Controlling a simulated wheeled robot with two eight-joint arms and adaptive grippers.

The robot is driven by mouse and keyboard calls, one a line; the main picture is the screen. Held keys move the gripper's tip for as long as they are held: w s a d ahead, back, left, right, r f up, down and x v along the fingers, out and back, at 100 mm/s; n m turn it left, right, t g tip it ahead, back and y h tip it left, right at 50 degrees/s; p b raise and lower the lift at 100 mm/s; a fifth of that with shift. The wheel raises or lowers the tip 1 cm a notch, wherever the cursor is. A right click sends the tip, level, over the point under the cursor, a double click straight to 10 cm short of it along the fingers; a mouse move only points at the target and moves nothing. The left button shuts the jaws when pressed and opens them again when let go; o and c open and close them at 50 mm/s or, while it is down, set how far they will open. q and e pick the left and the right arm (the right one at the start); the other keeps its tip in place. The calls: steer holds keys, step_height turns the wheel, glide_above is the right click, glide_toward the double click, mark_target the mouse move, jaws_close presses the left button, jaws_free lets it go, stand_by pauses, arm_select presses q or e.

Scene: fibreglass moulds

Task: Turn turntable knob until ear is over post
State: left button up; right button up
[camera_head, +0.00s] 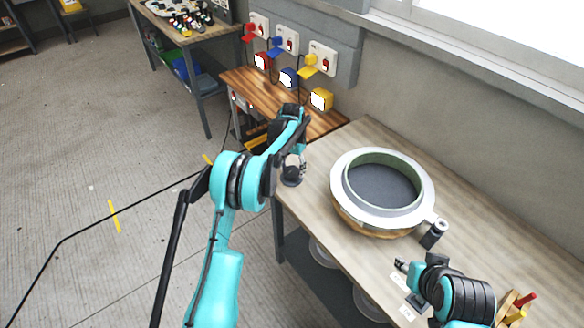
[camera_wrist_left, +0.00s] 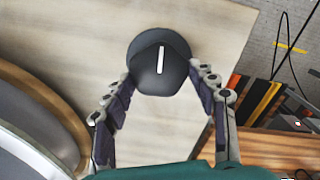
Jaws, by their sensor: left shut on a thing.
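The turntable knob (camera_head: 291,179) is dark and round, at the left edge of the bench; in the left wrist view the knob (camera_wrist_left: 160,62) shows a white line pointing nearly straight up the picture. My left gripper (camera_wrist_left: 160,84) is shut on it, one finger on each side; in the head view the left gripper (camera_head: 297,160) is partly hidden by its arm. The white ring mould (camera_head: 340,180) sits on the wooden turntable (camera_head: 362,224). Its ear (camera_head: 431,217) is at the right front, close to the dark post (camera_head: 433,236); I cannot tell whether they line up. My right gripper (camera_head: 405,284) is open and empty near the post.
A rack with red and yellow handles (camera_head: 517,308) stands at the lower right. A wooden side table (camera_head: 262,98) with coloured boxes is beyond the bench's left end. Bare bench lies right of the ring.

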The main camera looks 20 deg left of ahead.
mark_target(292, 170)
arm_select(q)
steer(key=shift+m, duration=0.6)
steer(key=o, duration=1.1)
step_height(292, 170, up, 12)
steer(key=shift+f, duration=0.1)
